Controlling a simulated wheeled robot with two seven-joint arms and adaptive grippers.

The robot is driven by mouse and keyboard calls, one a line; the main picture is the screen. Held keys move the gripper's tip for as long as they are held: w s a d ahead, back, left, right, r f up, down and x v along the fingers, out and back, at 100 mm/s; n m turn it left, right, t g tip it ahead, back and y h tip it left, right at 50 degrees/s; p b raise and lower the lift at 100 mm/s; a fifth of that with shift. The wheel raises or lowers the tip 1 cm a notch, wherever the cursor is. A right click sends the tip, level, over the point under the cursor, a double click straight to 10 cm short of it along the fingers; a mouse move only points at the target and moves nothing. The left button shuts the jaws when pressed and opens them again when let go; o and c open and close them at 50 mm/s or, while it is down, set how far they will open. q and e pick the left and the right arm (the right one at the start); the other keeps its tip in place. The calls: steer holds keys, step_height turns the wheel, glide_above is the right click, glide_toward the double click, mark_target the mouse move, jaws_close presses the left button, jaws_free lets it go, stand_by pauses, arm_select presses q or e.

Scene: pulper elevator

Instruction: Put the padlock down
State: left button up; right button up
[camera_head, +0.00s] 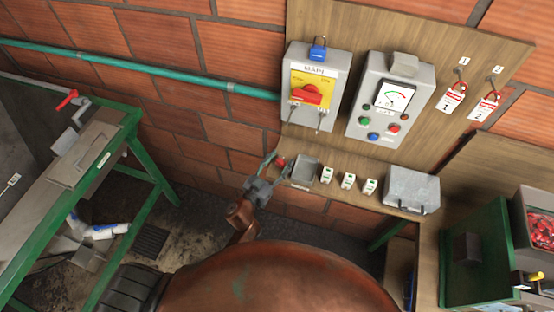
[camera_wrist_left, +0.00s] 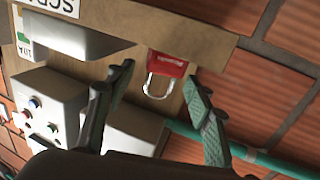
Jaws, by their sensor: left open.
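The red padlock (camera_wrist_left: 167,66) lies on the wooden shelf near its edge, its silver shackle pointing toward my left gripper. My left gripper (camera_wrist_left: 158,75) is open, with one finger on each side of the padlock and visible gaps between. In the head view the left gripper (camera_head: 277,170) is at the left end of the shelf, beside the small grey tray. The padlock shows there as a small red spot (camera_head: 281,161), partly hidden by the fingers. My right gripper is not in view.
The grey tray (camera_head: 305,172) stands right of the gripper, then several small white-green pieces (camera_head: 348,180) and a grey metal box (camera_head: 411,190). Two tags hang at right.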

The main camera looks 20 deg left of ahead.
arm_select(q)
steer(key=b+v, duration=0.1)
steer(key=v, duration=1)
steer(key=shift+s, duration=0.25)
steer(key=s+a+f+n+g+y, duration=0.1)
steer(key=s+a+f+g, duration=0.25)
steer(key=f, duration=0.95)
steer(key=s+a+f+g+y, duration=0.2)
steer(key=s+a+f, duration=0.15)
steer(key=f, duration=0.95)
steer(key=s+a+f+n+g+y, duration=0.15)
steer(key=s+f, duration=0.25)
steer(key=f, duration=0.9)
steer(key=s+a+f+g, duration=0.1)
steer(key=s+f+g, duration=0.2)
steer(key=s+f, duration=0.3)
steer(key=s+a+f+g, duration=0.2)
steer(key=s+f, duration=0.5)
steer(key=s, duration=0.8)
steer(key=s+a+f+g+y, duration=0.1)
steer(key=s+a+f+g, duration=0.1)
steer(key=s+f+g, duration=0.2)
steer(key=s+f, duration=0.3)
steer(key=s, duration=0.4)
steer(key=shift+a+f, duration=0.15)
steer(key=shift+f, duration=0.05)
steer(key=shift+m, duration=0.25)
